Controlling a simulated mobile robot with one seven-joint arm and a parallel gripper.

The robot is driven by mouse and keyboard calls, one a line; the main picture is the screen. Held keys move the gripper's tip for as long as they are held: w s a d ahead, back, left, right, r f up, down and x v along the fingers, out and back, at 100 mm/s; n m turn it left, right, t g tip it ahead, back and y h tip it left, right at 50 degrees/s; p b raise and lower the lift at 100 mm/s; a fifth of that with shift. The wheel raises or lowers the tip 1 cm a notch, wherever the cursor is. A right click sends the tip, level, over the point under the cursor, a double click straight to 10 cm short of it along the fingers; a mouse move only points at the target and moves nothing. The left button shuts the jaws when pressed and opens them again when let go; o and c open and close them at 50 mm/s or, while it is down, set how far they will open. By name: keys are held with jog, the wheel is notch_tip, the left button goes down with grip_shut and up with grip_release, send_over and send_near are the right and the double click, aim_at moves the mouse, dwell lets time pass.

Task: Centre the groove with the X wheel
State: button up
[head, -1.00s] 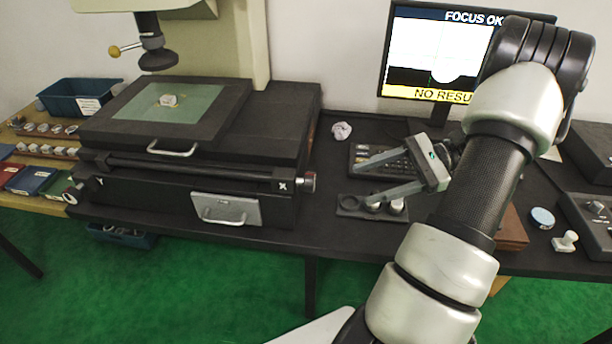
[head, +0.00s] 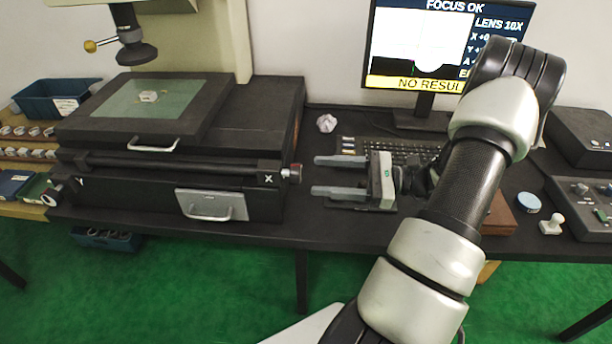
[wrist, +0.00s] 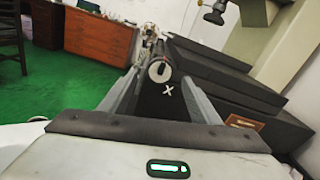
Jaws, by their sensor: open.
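The X wheel (head: 291,173) is a small silver knob at the right end of the stage's front bar, beside a white X mark. In the wrist view the X wheel (wrist: 159,70) faces me, ahead of and between the fingers. My gripper (head: 318,176) is open and empty, its fingers pointing left at the wheel with their tips a little short of it. A small ring part (head: 148,96) sits on the stage's green glass plate (head: 182,105). The monitor (head: 420,45) reads FOCUS OK and NO RESULT, and shows a dark profile with a round white groove.
A keyboard (head: 405,150) lies behind my gripper. A crumpled paper ball (head: 326,123) lies left of it. The lens (head: 137,52) hangs above the stage. A blue bin (head: 50,97) stands at left. A control box (head: 590,205) is at right.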

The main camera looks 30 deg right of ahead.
aim_at(293, 174)
jog(key=x, duration=0.5)
jog(key=shift+d, duration=0.1)
jog(key=c, duration=1.1)
